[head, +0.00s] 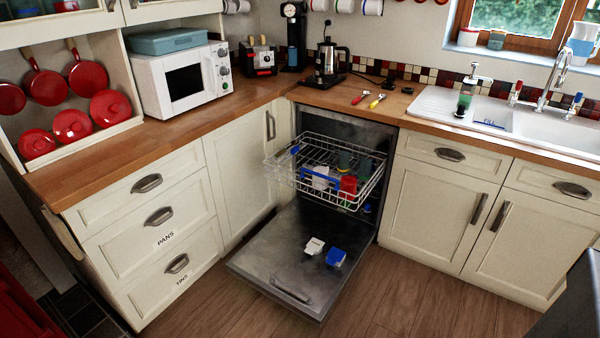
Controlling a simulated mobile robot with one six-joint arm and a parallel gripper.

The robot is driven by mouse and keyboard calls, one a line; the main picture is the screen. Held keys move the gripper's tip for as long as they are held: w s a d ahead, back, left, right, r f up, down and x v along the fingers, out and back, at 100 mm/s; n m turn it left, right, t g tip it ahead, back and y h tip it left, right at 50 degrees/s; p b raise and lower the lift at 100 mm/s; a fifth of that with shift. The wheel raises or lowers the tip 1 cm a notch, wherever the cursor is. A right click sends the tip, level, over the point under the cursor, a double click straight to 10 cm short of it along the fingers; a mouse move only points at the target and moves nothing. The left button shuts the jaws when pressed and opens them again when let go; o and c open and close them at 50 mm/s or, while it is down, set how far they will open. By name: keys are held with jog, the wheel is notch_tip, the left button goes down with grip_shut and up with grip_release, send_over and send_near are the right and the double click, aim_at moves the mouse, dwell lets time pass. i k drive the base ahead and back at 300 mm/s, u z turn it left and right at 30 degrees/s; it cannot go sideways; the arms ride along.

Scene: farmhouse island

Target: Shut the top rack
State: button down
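The top rack (283,178) is a wire rack pulled out of the dishwasher, over its lowered door (270,250). A red cup (348,187), a white cup (320,178) and dark green cups (345,160) stand in it. A blue strip (318,188) runs along its front side. The dishwasher's dark opening (375,140) is behind the rack, under the counter. My gripper is not in view.
The wooden floor (400,305) in front is clear. Drawers (155,215) stand left, sink cabinets (445,195) right. The wooden counter (210,135) holds a microwave (180,80) and kettle (330,62).

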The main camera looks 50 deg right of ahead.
aim_at(302, 175)
jog(key=z, duration=0.05)
jog(key=i, duration=0.95)
jog(key=u, duration=0.05)
